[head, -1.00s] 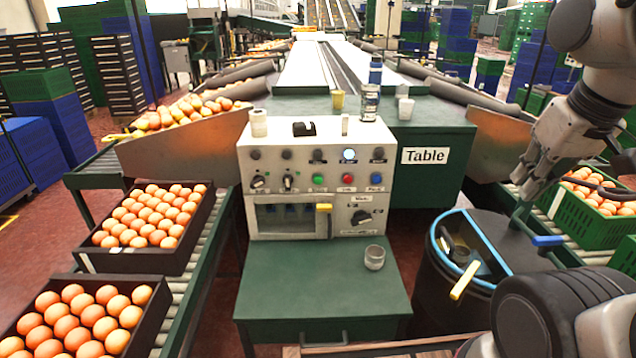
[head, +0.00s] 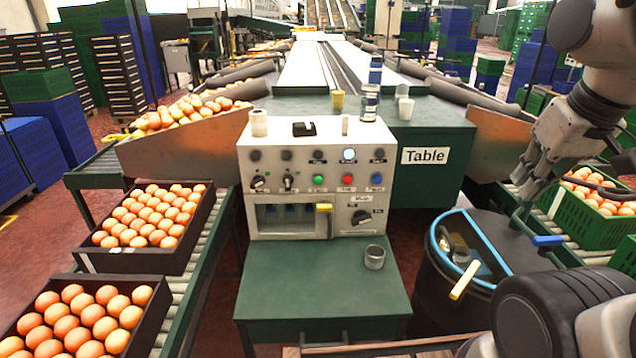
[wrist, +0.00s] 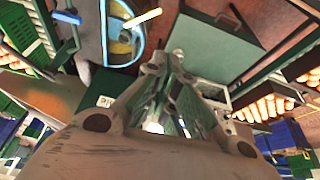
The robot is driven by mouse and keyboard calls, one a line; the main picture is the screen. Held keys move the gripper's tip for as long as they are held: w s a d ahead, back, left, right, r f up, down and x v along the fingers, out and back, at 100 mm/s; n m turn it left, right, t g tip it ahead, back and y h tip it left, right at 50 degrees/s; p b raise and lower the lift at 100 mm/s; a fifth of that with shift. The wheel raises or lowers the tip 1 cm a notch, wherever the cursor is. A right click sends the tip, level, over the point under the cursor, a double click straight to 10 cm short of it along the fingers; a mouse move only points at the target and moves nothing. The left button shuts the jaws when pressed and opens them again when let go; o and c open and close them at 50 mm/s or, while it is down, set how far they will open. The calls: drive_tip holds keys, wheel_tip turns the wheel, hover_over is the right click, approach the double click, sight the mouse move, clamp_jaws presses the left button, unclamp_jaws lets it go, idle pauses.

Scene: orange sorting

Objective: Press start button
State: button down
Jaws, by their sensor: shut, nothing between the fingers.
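The control panel (head: 268,218) stands on a green cabinet in the middle of the head view. Its front has a green button (head: 318,179), a red button (head: 347,179) and a blue button (head: 377,179) in a row. The labels are too small to read, so I cannot tell which one says start. A white lamp (head: 348,155) is lit above the red button. My gripper (head: 524,187) is shut and empty, to the right of the panel and well apart from it. It also shows in the wrist view (wrist: 170,62), pointing away from the camera.
A black bin with a blue rim (head: 433,232) stands below my gripper. A metal cup (head: 375,257) sits on the green cabinet top (head: 300,285). Dark trays of oranges line the left conveyor (head: 188,300). A green crate (head: 572,228) of oranges is at right.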

drive_tip(key=shift+a, duration=0.1)
drive_tip(key=w+a+f+m+g+y, duration=0.1)
drive_tip(key=w+a+f, duration=0.4)
drive_tip(key=a+f, duration=0.4)
drive_tip(key=w+a+f, duration=0.6)
drive_tip(key=a+f, duration=0.3)
drive_tip(key=a, duration=0.1)
drive_tip(key=w+a+f+m+g+y, duration=0.1)
drive_tip(key=w+a+f, duration=0.4)
drive_tip(key=a+f, duration=0.45)
drive_tip(key=w+a+r+m+t, duration=0.1)
drive_tip(key=w+r+m+t, duration=0.1)
drive_tip(key=w, duration=0.4)
drive_tip(key=w+a+r+m+t+y, duration=0.1)
drive_tip(key=w+a+r+m+t, duration=0.1)
drive_tip(key=w+m+t, duration=0.3)
drive_tip(key=shift+w+m+y, duration=0.3)
drive_tip(key=shift+w+m, duration=0.55)
drive_tip(key=shift+m, duration=0.35)
drive_tip(key=shift+a, duration=0.1)
